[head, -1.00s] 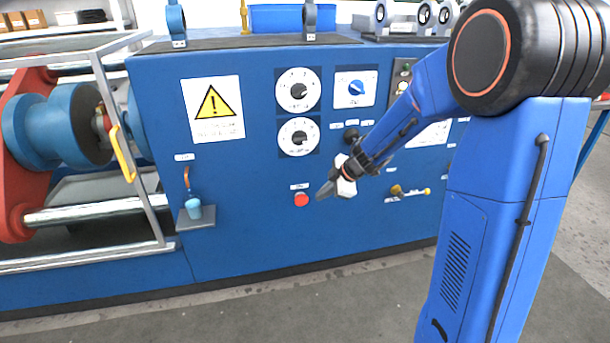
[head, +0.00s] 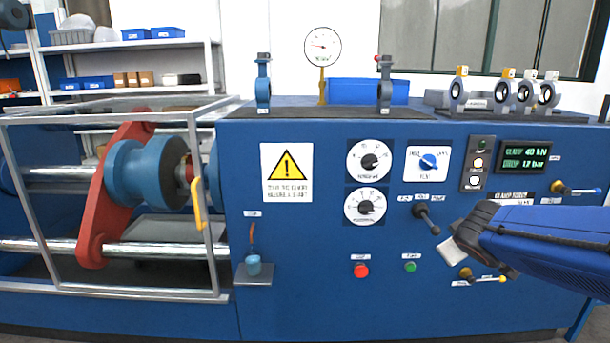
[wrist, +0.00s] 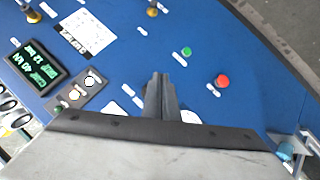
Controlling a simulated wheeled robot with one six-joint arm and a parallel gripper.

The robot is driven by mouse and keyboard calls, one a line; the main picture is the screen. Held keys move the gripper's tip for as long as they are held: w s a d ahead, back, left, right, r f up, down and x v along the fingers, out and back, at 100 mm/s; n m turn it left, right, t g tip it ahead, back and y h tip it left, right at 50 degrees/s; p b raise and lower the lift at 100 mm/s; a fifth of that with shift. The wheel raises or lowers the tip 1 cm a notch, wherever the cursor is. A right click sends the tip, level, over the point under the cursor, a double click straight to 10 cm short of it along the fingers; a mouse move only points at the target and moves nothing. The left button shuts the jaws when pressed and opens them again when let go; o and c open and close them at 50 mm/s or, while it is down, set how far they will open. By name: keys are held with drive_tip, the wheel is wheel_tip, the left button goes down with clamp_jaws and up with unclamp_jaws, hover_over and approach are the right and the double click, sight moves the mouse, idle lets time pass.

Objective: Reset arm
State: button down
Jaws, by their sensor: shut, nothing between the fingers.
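My gripper (wrist: 160,80) is shut and empty in the wrist view, with its dark fingers together in front of the blue panel. In the head view my arm comes in from the right edge, and its wrist end lies in front of the panel's lower right. The fingers are hard to make out there. The blue machine panel (head: 310,285) fills the middle. A red button (head: 361,270) and a green button (head: 410,267) are left of my arm; the red button also shows in the wrist view (wrist: 222,81). A black-handled lever (head: 426,217) stands just left of my wrist.
A yellow-tipped lever (head: 485,277) lies just below my arm. A display (head: 525,157) and a column of lamps (head: 478,163) are above it. Several valves stand on the machine top at right. A caged press (head: 130,190) is at left.

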drive_tip(key=s+a+f+m+g+y, duration=0.1)
drive_tip(key=s+a+f, duration=0.1)
drive_tip(key=s, duration=0.6)
drive_tip(key=s+a+f+m+g+y, duration=0.1)
drive_tip(key=s+a, duration=0.3)
drive_tip(key=s, duration=0.4)
drive_tip(key=s+a+f+m+g+y, duration=0.1)
drive_tip(key=s+a+f+m+g, duration=0.1)
drive_tip(key=s, duration=0.7)
drive_tip(key=shift+a+f+g+y, duration=0.4)
drive_tip(key=shift+f+g, duration=0.1)
drive_tip(key=shift+f, duration=0.15)
drive_tip(key=shift+w+f, duration=0.1)
